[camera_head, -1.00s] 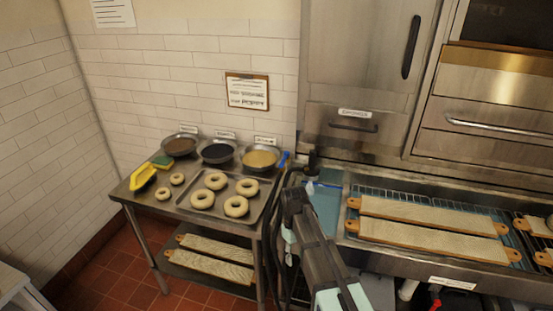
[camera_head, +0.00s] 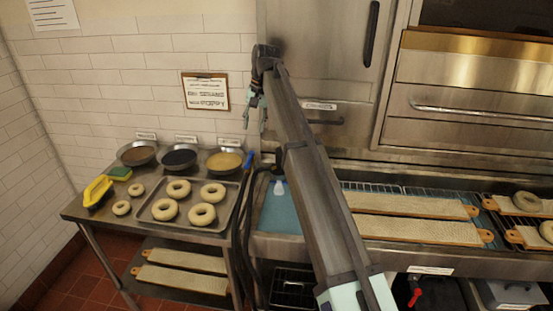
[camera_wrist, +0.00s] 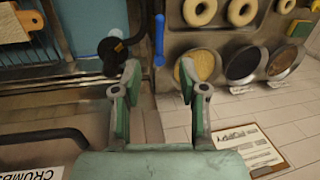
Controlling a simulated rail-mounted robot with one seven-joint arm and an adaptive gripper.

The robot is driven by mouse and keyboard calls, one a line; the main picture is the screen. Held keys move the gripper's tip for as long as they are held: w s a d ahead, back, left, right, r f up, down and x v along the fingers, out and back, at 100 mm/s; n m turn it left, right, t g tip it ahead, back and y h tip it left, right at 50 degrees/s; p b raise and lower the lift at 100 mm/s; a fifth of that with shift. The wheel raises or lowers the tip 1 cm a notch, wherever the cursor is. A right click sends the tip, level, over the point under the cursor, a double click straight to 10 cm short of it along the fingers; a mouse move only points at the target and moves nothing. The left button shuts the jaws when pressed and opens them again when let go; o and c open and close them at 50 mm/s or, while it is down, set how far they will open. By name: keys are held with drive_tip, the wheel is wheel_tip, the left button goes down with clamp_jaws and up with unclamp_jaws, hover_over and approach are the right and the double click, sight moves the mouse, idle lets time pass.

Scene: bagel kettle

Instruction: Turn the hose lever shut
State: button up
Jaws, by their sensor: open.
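A blue lever (camera_head: 250,158) stands at the top of dark hoses (camera_head: 244,205) between the steel table and the sink. In the wrist view the blue lever (camera_wrist: 159,40) is a slim upright bar, ahead of the gap between my fingers. My gripper (camera_head: 256,108) is raised above and behind it, near the wall. In the wrist view my gripper (camera_wrist: 158,76) has two green-padded fingers apart with nothing between them. It looks apart from the lever. A black rounded fitting (camera_wrist: 113,55) sits just left of the lever. My arm hides part of the sink area.
The steel table (camera_head: 90,208) holds a tray of bagels (camera_head: 224,222) and several topping bowls (camera_head: 224,161). A clipboard (camera_head: 205,92) hangs on the wall. Wooden boards (camera_head: 420,231) lie on the right counter. A red handle (camera_head: 415,297) shows below.

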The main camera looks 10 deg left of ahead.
sight(249, 160)
drive_tip(key=shift+m, duration=0.3)
drive_tip(key=a+f+p, duration=0.1)
drive_tip(key=f, duration=0.4)
drive_tip(key=a+f+p, duration=0.1)
drive_tip(key=f+p, duration=0.1)
drive_tip(key=f, duration=0.2)
drive_tip(key=w+a+f+p, duration=0.1)
drive_tip(key=f, duration=0.4)
drive_tip(key=shift+w+f+p, duration=0.1)
drive_tip(key=shift+f+p, duration=0.25)
drive_tip(key=shift+p, duration=0.05)
drive_tip(key=shift+c, duration=0.3)
clamp_jaws()
